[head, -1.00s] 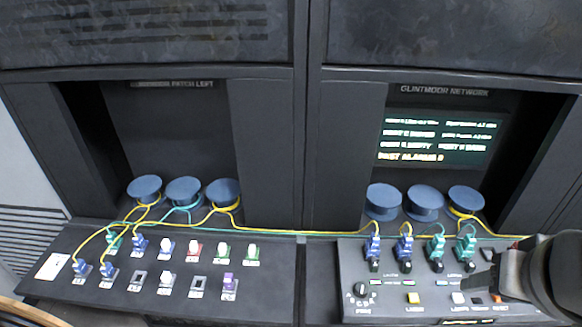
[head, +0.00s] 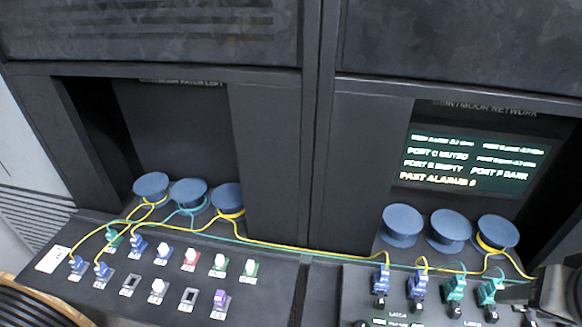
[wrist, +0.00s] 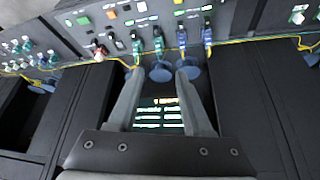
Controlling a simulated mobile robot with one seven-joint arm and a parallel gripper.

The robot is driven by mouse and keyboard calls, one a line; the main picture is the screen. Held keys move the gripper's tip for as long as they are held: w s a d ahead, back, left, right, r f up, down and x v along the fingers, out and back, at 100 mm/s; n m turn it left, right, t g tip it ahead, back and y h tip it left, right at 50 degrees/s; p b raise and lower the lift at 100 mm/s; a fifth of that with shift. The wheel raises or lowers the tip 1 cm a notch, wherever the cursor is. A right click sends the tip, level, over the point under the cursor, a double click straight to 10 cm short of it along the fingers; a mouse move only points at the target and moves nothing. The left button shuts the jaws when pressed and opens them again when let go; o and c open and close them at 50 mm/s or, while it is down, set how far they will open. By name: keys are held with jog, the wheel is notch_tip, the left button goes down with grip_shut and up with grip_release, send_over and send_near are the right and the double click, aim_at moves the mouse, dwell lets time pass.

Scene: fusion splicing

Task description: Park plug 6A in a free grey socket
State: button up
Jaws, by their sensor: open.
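No plug label is readable, so I cannot tell which plug is 6A. The left panel carries blue plugs (head: 137,244) and a teal plug (head: 115,239) on yellow and teal cables. Its front row has two empty grey square sockets, one on the left (head: 131,283) and one on the right (head: 188,298). The right panel holds two blue plugs (head: 417,287) and two teal plugs (head: 454,289). My gripper (wrist: 160,72) is open and empty in the wrist view, its fingers spread before the right panel's plug row.
Blue round spools stand behind the left plugs (head: 188,193) and the right plugs (head: 448,228). Yellow and teal cables (head: 290,248) run between the panels. White-capped, red and green fittings (head: 220,262) and a purple one (head: 220,300) crowd the left panel. A lit status screen (head: 470,162) is at right.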

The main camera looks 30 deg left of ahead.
jog(key=shift+o, duration=1.2)
jog(key=shift+w, duration=0.1)
jog(key=n+g+p, duration=0.4)
jog(key=g, duration=0.1)
send_over(461, 280)
notch_tip(461, 280, down, 16)
jog(key=shift+f, duration=0.15)
jog(key=shift+f+g, duration=0.3)
jog(key=shift+f, duration=0.15)
jog(key=shift+f+b, duration=0.15)
jog(key=shift+b, duration=0.15)
notch_tip(461, 280, down, 9)
jog(key=b, duration=0.6)
jog(key=shift+r, duration=0.2)
